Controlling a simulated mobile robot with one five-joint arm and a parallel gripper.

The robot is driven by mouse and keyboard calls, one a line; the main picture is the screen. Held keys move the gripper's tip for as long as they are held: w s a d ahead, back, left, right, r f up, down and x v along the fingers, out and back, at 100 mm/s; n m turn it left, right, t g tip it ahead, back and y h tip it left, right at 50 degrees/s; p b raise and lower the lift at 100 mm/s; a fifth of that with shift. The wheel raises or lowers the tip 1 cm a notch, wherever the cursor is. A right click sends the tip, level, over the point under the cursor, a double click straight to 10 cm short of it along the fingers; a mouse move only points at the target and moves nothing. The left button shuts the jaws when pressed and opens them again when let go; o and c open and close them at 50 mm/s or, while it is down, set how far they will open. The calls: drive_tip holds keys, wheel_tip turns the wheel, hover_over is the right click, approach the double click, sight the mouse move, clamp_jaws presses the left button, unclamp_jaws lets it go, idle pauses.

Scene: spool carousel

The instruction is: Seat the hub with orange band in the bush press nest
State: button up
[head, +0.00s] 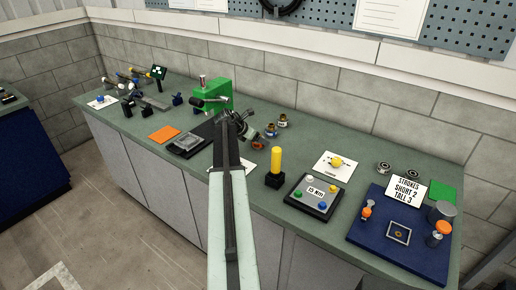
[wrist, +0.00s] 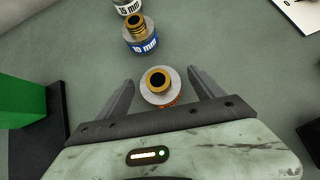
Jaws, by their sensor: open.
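The hub with orange band (wrist: 158,84) is a grey cylinder with a brass-coloured bush on top. In the wrist view it stands between the two fingers of my open gripper (wrist: 161,88), with a gap on each side. Only a sliver of its orange band shows. In the head view the hub (head: 258,144) is just right of my gripper (head: 243,127), partly hidden by it. A green press-like machine (head: 217,92) stands behind and left of my gripper; its nest is not clearly visible. Its green side (wrist: 22,108) shows at the left of the wrist view.
A blue-band hub (wrist: 142,38) and a white-band hub (wrist: 127,7) stand in a row beyond. A yellow post (head: 276,161) and a button panel (head: 313,197) are to the right. A blue board (head: 378,240) lies far right. Bare green bench surrounds the hubs.

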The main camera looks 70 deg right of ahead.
drive_tip(key=shift+s+d+f, duration=0.1)
drive_tip(key=shift+d+f, duration=0.15)
drive_tip(key=shift+f, duration=0.1)
drive_tip(key=shift+a+r, duration=0.1)
drive_tip(key=shift+r, duration=0.05)
drive_tip(key=shift+c, duration=0.6)
clamp_jaws()
wheel_tip(320, 180, up, 10)
drive_tip(key=p, duration=1)
